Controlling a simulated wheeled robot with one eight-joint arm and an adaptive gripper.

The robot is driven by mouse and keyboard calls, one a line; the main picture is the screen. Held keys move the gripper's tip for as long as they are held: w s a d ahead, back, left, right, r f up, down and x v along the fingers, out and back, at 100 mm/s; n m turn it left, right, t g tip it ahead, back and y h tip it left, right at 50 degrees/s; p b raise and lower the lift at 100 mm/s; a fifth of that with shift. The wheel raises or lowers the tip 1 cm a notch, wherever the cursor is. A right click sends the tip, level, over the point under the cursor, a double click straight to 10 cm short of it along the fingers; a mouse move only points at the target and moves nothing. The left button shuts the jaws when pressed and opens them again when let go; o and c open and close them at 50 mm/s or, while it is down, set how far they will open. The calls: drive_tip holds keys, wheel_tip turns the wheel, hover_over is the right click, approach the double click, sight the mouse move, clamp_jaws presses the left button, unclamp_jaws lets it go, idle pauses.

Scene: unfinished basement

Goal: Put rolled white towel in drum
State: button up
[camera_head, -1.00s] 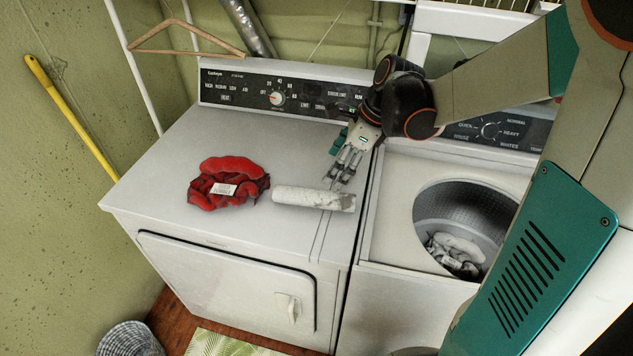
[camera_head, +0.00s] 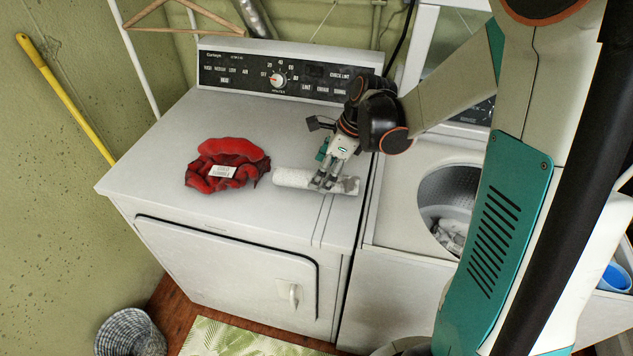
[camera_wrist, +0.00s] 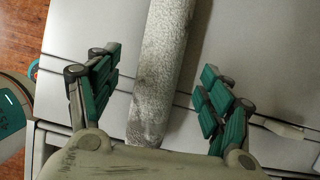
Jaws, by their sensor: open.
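The rolled white towel (camera_head: 295,178) lies on top of the left machine, near its right side. In the wrist view the towel (camera_wrist: 163,70) runs lengthwise between my fingers, with clear gaps on both sides. My gripper (camera_head: 327,182) is open over the towel's right end; the wrist view shows its fingers spread (camera_wrist: 158,100). The drum (camera_head: 446,202) is in the right machine, its opening partly hidden by my arm. Some white cloth (camera_head: 447,236) lies inside the drum.
A red cloth with a white label (camera_head: 227,166) lies left of the towel. The left machine's top (camera_head: 160,165) is otherwise clear. Its control panel (camera_head: 290,78) rises behind. A checked basket (camera_head: 130,335) stands on the floor. A blue item (camera_head: 616,277) is at far right.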

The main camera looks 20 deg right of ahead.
drive_tip(key=b+x, duration=0.1)
drive_tip(key=x, duration=0.2)
drive_tip(key=shift+w+f, duration=0.15)
drive_tip(key=c, duration=1.3)
wheel_tip(320, 180, up, 20)
drive_tip(key=p, duration=0.6)
